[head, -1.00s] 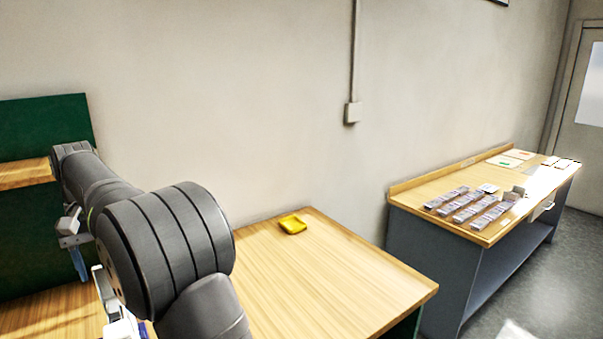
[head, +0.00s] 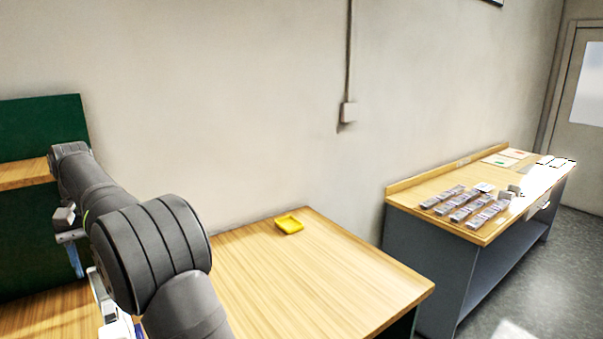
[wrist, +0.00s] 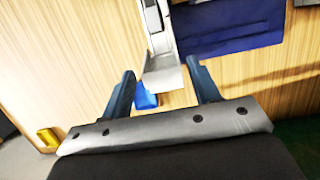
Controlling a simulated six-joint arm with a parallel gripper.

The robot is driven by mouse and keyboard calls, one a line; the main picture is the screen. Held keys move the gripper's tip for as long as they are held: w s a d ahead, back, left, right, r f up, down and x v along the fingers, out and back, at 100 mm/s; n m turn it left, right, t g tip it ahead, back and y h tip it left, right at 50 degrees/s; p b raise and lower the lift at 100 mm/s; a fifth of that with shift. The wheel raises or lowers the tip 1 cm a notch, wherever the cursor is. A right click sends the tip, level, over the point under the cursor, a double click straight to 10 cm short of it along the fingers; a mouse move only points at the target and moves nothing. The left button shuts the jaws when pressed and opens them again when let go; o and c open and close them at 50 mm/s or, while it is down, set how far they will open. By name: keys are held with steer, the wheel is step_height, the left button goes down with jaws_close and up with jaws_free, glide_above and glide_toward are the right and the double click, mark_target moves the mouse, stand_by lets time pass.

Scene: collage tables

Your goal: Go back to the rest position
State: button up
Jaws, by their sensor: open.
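My gripper (wrist: 163,86) is open in the wrist view, its two dark blue fingers spread apart with nothing held between them. Beyond and between the fingertips, a small bright blue piece (wrist: 146,99) shows beside a pale metallic part (wrist: 164,75) over the wood surface. I cannot tell how far these are from the fingers. In the head view my dark grey arm fills the lower left, and the arm hides much of what lies behind it.
A green panel (head: 40,120) stands at left. A second table (head: 405,192) at right carries rows of small packs (head: 468,208). A dark blue item (wrist: 225,28) lies ahead in the wrist view.

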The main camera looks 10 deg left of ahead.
steer(key=shift+w+a+f, duration=0.15)
steer(key=shift+w+a, duration=0.3)
steer(key=shift+s+d+r, duration=0.25)
steer(key=shift+s+d, duration=0.2)
steer(key=shift+s+d+f+t+y, duration=0.1)
steer(key=shift+s+d+t+y, duration=0.4)
steer(key=shift+s+d, duration=0.45)
steer(key=shift+s+d+t+y, duration=0.5)
steer(key=shift+s+d, duration=0.4)
steer(key=shift+s, duration=0.05)
steer(key=shift+s+d+f+t+y, duration=0.7)
steer(key=shift+s+d+f, duration=0.2)
steer(key=shift+s+d, duration=0.2)
steer(key=shift+s+d+f+t+y, duration=0.25)
steer(key=shift+d+f+t+y, duration=0.05)
steer(key=shift+f, duration=0.25)
steer(key=shift+s+d+f+t+y, duration=0.25)
steer(key=shift+f+t+y, duration=0.05)
steer(key=shift+f, duration=0.2)
